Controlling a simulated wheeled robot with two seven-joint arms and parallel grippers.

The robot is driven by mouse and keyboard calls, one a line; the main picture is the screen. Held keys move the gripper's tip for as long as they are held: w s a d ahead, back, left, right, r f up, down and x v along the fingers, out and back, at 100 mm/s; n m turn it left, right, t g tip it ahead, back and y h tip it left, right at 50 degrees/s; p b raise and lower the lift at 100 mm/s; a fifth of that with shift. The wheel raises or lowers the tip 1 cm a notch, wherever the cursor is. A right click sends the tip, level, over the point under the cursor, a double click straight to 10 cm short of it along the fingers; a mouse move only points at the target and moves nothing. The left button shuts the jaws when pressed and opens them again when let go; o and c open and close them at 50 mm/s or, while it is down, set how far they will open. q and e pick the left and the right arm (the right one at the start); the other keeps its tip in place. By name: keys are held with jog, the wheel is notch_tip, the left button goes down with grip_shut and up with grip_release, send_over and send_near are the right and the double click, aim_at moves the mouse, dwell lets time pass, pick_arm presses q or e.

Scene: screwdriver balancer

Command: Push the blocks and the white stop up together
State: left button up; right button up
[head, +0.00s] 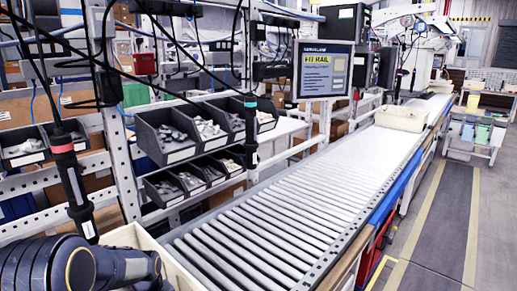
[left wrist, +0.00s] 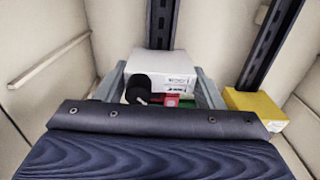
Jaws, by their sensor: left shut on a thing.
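My left gripper (left wrist: 165,97) is low inside a cream-walled crate (left wrist: 40,90). Its two grey fingers stand on either side of a white block (left wrist: 166,66) with a printed label, and they are shut on it. A small red block (left wrist: 172,98) and a bit of green (left wrist: 187,104) show just in front of the white block, partly hidden. A black rounded piece (left wrist: 139,84) is beside the red. A yellow block (left wrist: 256,106) lies to the right, outside the fingers. In the head view the gripper and blocks are hidden; my right gripper is not in view.
Two dark slotted rails (left wrist: 269,42) run up the crate's far side. The crate's rim (head: 135,236) shows beside my left arm. A roller conveyor (head: 265,205) lies to the right. Grey parts bins (head: 180,135) and a hanging screwdriver (head: 72,175) are above and behind.

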pick_arm(q)
jog(key=shift+s+a+f, duration=0.15)
jog(key=shift+s+a, duration=0.2)
jog(key=shift+a, duration=0.15)
dwell(0.4)
jog(key=o, duration=1.1)
jog(key=shift+s+a, duration=0.1)
jog(key=shift+a, duration=0.05)
jog(key=shift+c, duration=0.2)
jog(key=shift+w+d, duration=0.25)
jog(key=shift+d, duration=0.05)
jog(key=shift+r, duration=0.25)
jog(key=shift+r+p, duration=0.85)
jog(key=shift+r, duration=0.05)
jog(key=shift+r, duration=0.1)
